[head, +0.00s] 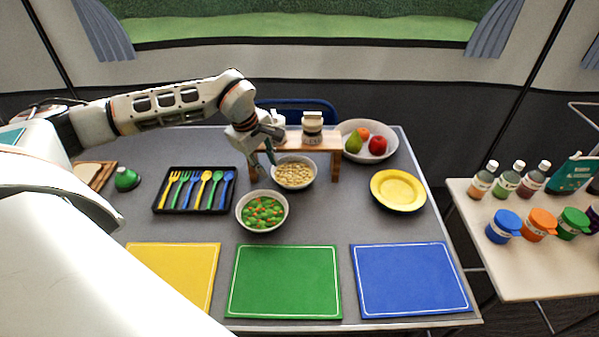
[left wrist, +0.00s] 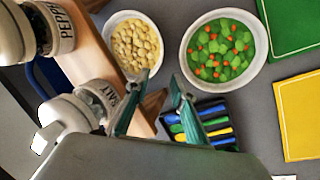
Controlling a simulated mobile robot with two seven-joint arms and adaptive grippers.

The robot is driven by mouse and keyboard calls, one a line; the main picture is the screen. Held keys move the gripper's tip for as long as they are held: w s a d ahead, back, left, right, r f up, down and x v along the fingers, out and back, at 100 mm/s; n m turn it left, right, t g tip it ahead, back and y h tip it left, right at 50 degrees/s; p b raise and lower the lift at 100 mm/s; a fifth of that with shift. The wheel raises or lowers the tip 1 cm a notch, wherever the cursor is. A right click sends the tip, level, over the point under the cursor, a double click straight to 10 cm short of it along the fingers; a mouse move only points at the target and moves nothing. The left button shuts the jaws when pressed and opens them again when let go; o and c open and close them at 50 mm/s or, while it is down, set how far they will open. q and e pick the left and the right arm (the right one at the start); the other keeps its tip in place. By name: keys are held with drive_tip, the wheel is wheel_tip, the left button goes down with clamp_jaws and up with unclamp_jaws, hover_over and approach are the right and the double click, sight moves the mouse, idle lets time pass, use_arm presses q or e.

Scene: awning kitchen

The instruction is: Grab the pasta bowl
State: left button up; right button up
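The pasta bowl (head: 294,173) is a white bowl of pale pasta shells. It stands on the grey table at the front of a small wooden shelf (head: 335,165). It also shows at the upper left of the left wrist view (left wrist: 136,44). My left gripper (head: 263,160) is just left of the bowl and above the table, by the shelf's left end. In the left wrist view its two fingers (left wrist: 156,88) are apart with nothing between them, and the bowl lies beyond the tips, apart from them. My right gripper is in neither view.
A bowl of peas and carrots (head: 262,211) stands in front of the pasta bowl. A pepper shaker (head: 312,128) and a salt shaker (left wrist: 95,100) are on the shelf. A cutlery tray (head: 195,190) lies left; a yellow plate (head: 398,190) and fruit bowl (head: 352,130) are right.

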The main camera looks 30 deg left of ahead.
sight(278, 183)
use_arm(q)
drive_tip(key=x, duration=0.7)
drive_tip(key=shift+w+d+f, duration=0.15)
drive_tip(key=shift+d+f, duration=0.05)
drive_tip(key=shift+d, duration=0.1)
clamp_jaws()
